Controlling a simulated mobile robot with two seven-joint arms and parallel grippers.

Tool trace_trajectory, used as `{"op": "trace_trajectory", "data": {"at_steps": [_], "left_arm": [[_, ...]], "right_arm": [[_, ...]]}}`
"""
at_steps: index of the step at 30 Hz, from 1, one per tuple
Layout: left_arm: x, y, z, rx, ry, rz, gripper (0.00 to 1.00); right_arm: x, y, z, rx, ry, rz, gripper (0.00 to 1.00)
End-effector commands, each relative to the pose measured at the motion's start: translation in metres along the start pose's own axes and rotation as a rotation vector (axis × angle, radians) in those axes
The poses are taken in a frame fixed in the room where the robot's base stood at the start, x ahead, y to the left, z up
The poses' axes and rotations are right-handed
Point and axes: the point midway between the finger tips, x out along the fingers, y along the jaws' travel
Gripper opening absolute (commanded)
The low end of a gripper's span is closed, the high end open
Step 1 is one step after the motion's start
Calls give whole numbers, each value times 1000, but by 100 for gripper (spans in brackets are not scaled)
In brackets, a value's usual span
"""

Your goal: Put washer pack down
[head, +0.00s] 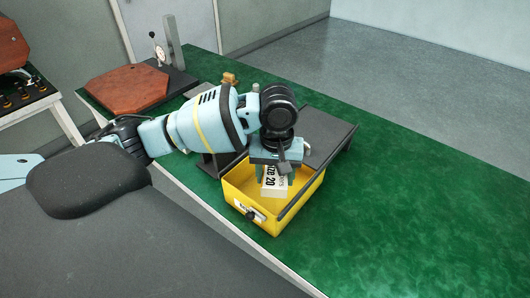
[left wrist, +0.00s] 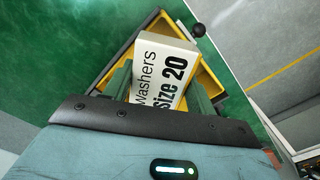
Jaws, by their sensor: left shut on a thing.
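The washer pack (head: 273,186) is a white box with black lettering. In the left wrist view the washer pack (left wrist: 164,72) reads "Washers Size 20". My left gripper (head: 275,172) points down and is shut on the pack, with a green finger on each side of it in the left wrist view. The pack is over or inside the yellow bin (head: 267,223); I cannot tell whether it touches the bin's floor. The yellow bin also shows behind the pack in the left wrist view (left wrist: 209,83). My right gripper is not in view.
A dark panel (head: 327,133) with a raised edge stands at the bin's back and right side. The green table top (head: 420,190) is clear to the right.

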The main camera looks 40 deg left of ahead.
Motion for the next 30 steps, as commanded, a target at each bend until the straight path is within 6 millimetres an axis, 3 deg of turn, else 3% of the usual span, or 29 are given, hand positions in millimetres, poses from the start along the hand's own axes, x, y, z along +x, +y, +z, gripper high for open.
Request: {"op": "trace_trajectory", "data": {"at_steps": [1,3,10,26,30], "left_arm": [[-11,-2,-14,-98,12,9,29],[-11,-6,-30,-228,13,9,29],[-6,-20,-63,-506,15,7,29],[-1,-23,-68,-555,11,1,29],[8,-24,-68,-555,10,-1,29]], "right_arm": [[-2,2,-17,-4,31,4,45],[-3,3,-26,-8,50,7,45],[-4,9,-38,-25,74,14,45],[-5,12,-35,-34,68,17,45],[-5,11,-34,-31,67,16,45]]}}
